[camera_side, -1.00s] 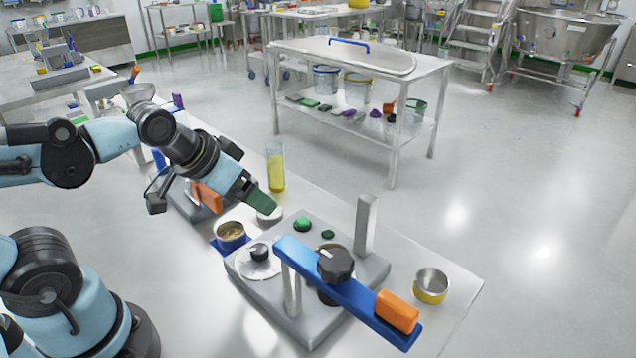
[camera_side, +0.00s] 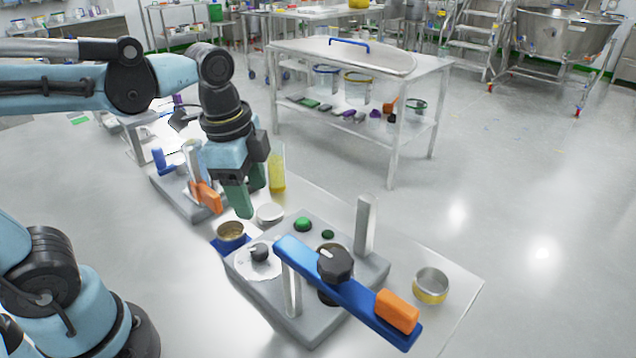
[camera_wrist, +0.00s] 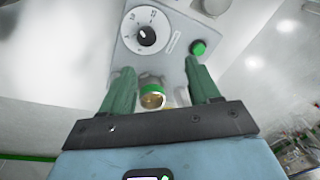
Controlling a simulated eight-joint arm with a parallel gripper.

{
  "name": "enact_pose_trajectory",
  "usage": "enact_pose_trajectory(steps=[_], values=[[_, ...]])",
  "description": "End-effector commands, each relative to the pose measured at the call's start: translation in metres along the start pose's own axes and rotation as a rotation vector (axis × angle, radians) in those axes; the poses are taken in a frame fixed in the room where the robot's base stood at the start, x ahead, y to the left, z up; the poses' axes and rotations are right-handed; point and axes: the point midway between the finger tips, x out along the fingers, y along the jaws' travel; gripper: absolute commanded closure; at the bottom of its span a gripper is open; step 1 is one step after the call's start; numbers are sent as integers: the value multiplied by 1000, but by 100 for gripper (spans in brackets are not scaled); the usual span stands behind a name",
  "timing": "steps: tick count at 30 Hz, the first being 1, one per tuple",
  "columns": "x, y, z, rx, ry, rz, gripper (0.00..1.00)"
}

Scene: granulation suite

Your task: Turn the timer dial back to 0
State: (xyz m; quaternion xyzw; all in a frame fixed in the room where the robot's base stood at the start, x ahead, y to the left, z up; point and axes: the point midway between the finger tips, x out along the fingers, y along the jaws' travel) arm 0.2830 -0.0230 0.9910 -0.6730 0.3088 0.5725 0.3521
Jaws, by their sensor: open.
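The timer dial (camera_side: 260,252) is a small black knob on a round white scale plate, on the near left of a grey panel. In the wrist view the dial (camera_wrist: 147,36) sits at the top, left of centre, with numerals around it and a pale mark on the knob. The numerals are too small to read surely. My gripper (camera_side: 242,211) points down, its green fingers above and behind the dial, apart from it. In the wrist view my gripper (camera_wrist: 159,64) is open, with nothing held between its fingers.
A blue bar (camera_side: 355,300) with a larger black knob (camera_side: 335,263) and orange end (camera_side: 397,311) spans the panel. Green buttons (camera_side: 303,225) sit behind the dial. A small tin (camera_side: 231,232) and a white round piece (camera_side: 270,212) stand near my fingers. A yellow-based metal cup (camera_side: 431,285) stands right.

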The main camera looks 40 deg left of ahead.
Motion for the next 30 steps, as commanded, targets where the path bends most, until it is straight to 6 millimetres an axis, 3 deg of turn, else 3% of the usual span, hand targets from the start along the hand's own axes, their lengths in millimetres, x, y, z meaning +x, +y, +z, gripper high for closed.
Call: enact_pose_trajectory(steps=[4,11,30], values=[[-7,3,-5,227,-57,92,39],[-7,6,-6,337,-77,139,39],[70,14,2,333,-76,136,39]])
